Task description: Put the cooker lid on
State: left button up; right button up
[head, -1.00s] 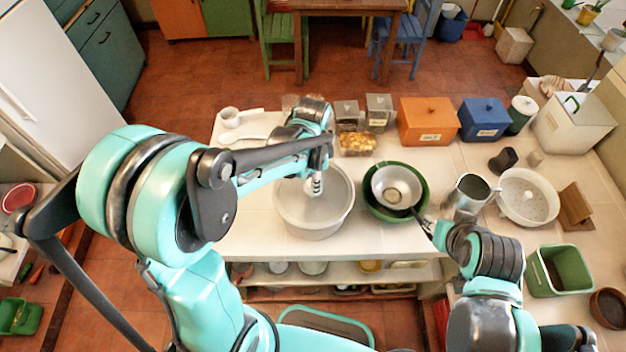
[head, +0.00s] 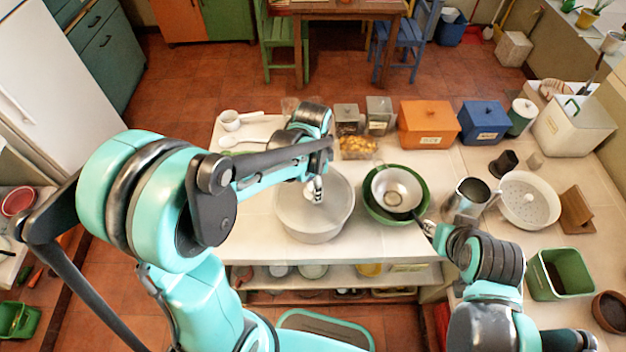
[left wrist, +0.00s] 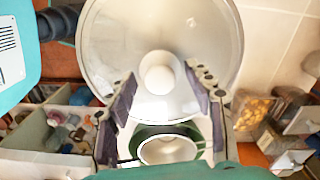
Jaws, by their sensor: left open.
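A round pale lid with a white knob (left wrist: 160,75) fills the upper middle of the left wrist view. My left gripper (left wrist: 162,105) is open, with its two fingers apart on either side of the space just below the knob in that view. In the head view my left gripper (head: 318,190) hangs over a round, pale grey-white vessel (head: 313,225) on the counter. I cannot tell from the head view how the lid sits on this vessel. My right gripper (head: 427,229) is beside a metal strainer (head: 397,190); its fingers are too small to read.
The strainer sits over a green bowl (head: 372,208). A metal pitcher (head: 466,202) and a white colander (head: 530,200) stand to the right. Orange (head: 428,122) and blue (head: 484,122) boxes line the back. Free counter lies in front of the vessel.

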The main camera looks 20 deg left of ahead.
pick_arm(q)
notch_tip(320, 180, up, 12)
dwell(0.4)
jog(key=shift+s+f, duration=0.1)
jog(key=shift+f, duration=0.05)
dwell(0.8)
